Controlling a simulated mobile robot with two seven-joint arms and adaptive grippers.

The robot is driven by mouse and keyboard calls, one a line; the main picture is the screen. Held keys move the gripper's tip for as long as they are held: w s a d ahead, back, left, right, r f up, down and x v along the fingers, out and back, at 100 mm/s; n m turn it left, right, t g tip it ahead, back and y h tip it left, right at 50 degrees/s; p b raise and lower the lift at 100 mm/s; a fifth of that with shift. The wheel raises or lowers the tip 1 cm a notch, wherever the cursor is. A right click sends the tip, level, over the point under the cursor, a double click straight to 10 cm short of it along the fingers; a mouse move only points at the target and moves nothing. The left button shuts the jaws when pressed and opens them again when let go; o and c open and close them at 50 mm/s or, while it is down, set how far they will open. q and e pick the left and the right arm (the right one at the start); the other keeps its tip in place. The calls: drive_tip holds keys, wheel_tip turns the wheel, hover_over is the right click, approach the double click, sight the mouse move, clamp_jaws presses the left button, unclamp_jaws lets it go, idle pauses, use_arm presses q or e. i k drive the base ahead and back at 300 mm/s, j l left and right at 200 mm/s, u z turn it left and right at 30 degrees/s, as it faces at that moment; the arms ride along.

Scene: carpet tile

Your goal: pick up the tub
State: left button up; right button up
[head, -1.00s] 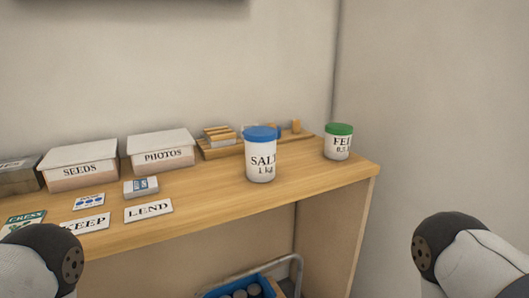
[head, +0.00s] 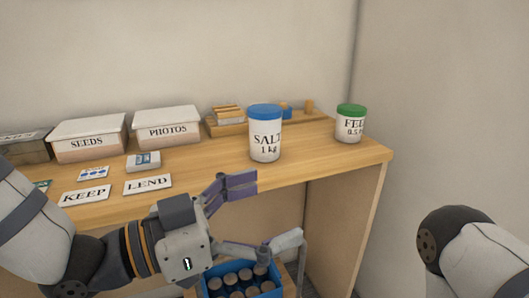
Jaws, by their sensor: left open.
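A white tub with a blue lid, labelled SALT 1 kg (head: 265,137), stands upright on the wooden shelf (head: 220,181) near its front edge. A smaller white tub with a green lid (head: 350,125), its label partly readable as FE and 0.5, stands upright farther right near the corner. My left gripper (head: 275,211) is open and empty, in front of the shelf edge and lower in the picture than the salt tub. Its fingers point right, apart from both tubs. My right gripper is out of view; only part of my right arm shows at the right edge.
Boxes labelled SEEDS (head: 89,145) and PHOTOS (head: 168,134) stand at the back left. KEEP (head: 85,195) and LEND (head: 148,184) cards lie in front. A wooden rack (head: 228,128) is behind the salt tub. Below, a blue crate (head: 213,290) holds several dark-lidded items. A wall closes the right.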

sight(264, 120)
drive_tip(key=i+j, duration=0.25)
drive_tip(key=i, duration=0.2)
drive_tip(key=i+j, duration=0.25)
drive_tip(key=i, duration=0.25)
